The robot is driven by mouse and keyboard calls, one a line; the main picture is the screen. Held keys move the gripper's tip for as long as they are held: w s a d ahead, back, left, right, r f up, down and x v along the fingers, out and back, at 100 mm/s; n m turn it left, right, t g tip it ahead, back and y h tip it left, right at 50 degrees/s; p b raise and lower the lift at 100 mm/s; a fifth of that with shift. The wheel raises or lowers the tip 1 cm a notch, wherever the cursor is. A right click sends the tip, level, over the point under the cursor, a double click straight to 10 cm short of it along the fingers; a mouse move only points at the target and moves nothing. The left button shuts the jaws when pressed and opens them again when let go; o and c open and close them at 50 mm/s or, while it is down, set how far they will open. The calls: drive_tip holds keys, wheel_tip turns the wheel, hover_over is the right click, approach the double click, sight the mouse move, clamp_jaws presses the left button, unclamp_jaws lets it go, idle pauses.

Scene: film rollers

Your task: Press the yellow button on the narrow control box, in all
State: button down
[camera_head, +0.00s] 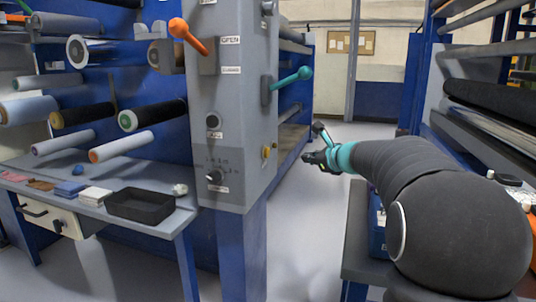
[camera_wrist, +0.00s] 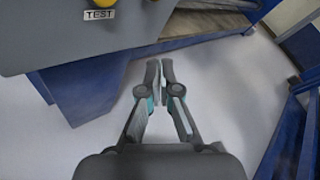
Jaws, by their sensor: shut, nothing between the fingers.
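The narrow control box (camera_head: 225,110) is a tall grey cabinet left of centre in the head view. Its yellow button (camera_head: 267,152) sits low on the right-hand side face. In the wrist view a yellow button (camera_wrist: 100,2) is cut off at the top edge, above a label reading TEST (camera_wrist: 99,14). My gripper (camera_head: 318,157) is to the right of the box in the head view, apart from it. In the wrist view my gripper (camera_wrist: 166,68) has its fingers together and empty, over the floor, below and right of the button.
The box also carries an orange lever (camera_head: 188,36), a teal lever (camera_head: 292,77) and a black knob (camera_head: 215,177). A grey bench with a black tray (camera_head: 140,204) stands at left. Film rolls (camera_head: 152,115) stick out behind it. Open floor (camera_head: 305,240) lies between box and arm.

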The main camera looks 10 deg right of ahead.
sight(267, 153)
drive_tip(key=shift+a, duration=0.1)
drive_tip(key=w+a, duration=0.4)
drive_tip(key=a, duration=0.3)
drive_tip(key=shift+w+a+p, duration=0.2)
drive_tip(key=shift+a+p, duration=0.05)
drive_tip(key=shift+p, duration=0.15)
idle(1.5)
drive_tip(key=shift+w+a, duration=0.15)
drive_tip(key=shift+a, duration=0.15)
drive_tip(key=shift+w+a, duration=0.25)
drive_tip(key=shift+a, duration=0.2)
idle(0.8)
idle(0.3)
drive_tip(key=shift+s+d, duration=0.45)
drive_tip(key=shift+d, duration=0.3)
drive_tip(key=shift+d, duration=0.1)
